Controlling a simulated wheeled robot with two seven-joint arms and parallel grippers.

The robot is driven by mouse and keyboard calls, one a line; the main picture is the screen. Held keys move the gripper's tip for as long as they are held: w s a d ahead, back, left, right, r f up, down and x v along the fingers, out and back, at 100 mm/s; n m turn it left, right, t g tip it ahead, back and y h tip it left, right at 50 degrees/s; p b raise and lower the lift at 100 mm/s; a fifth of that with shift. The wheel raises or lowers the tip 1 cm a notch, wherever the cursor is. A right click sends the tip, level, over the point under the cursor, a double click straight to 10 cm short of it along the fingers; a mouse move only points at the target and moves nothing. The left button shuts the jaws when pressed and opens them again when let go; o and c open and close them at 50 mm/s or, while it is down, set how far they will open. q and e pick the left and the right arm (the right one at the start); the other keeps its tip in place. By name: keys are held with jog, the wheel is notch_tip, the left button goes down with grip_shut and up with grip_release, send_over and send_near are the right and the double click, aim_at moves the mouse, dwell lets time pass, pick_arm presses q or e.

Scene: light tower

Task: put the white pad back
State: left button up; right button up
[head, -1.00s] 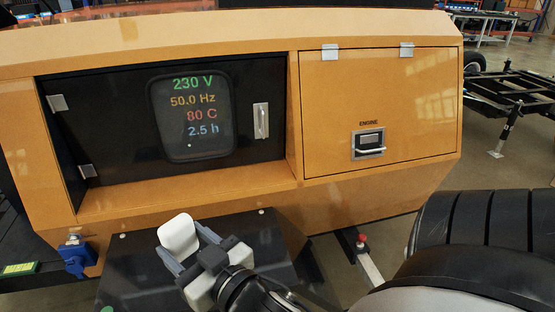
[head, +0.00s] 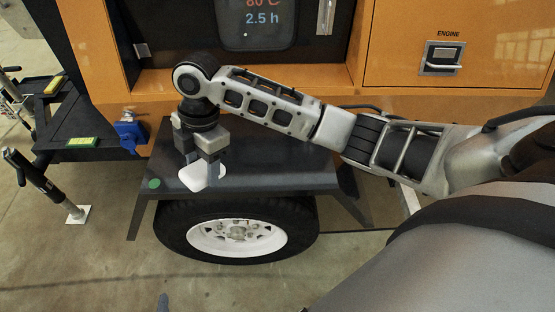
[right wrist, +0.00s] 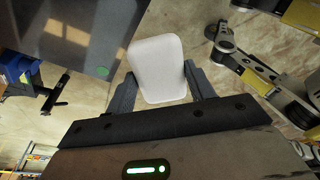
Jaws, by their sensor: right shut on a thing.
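The white pad (head: 195,178) is a small rounded block. My right gripper (head: 200,163) points down and is shut on it, over the front part of the dark fender (head: 280,165). I cannot tell whether the pad touches the fender. In the right wrist view the pad (right wrist: 158,68) sits between the two fingers of my right gripper (right wrist: 160,88), beside the fender's edge (right wrist: 85,30). A green round mark (head: 154,183) lies on the fender left of the pad. A small blue-grey tip (head: 163,303) at the bottom edge may be my left gripper; its jaws do not show.
A wheel with a white rim (head: 237,238) stands under the fender. The orange housing (head: 330,85) rises behind, with the engine door latch (head: 442,57) at right. A blue socket (head: 129,132) and a jack leg (head: 45,185) are at left. Floor in front is open.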

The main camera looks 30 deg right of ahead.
jog(key=s+d+r+n+h, duration=0.1)
jog(key=d+n+h, duration=0.1)
jog(key=d+n, duration=0.35)
jog(key=m+b, duration=0.1)
send_over(277, 159)
jog(key=a, duration=0.1)
jog(key=shift+t, duration=0.3)
jog(key=f, duration=0.7)
jog(key=shift+s+f, duration=0.2)
jog(key=shift+f, duration=0.2)
jog(key=shift+w+d+f, duration=0.1)
jog(key=shift+d+f, duration=0.2)
jog(key=shift+f, duration=0.15)
jog(key=shift+w+d+f, duration=0.1)
jog(key=shift+d+f, duration=0.05)
jog(key=shift+f, duration=0.8)
jog(key=shift+d+f, duration=0.15)
jog(key=shift+f, duration=0.8)
jog(key=o, duration=0.9)
jog(key=shift+o, duration=0.2)
jog(key=shift+r, duration=0.1)
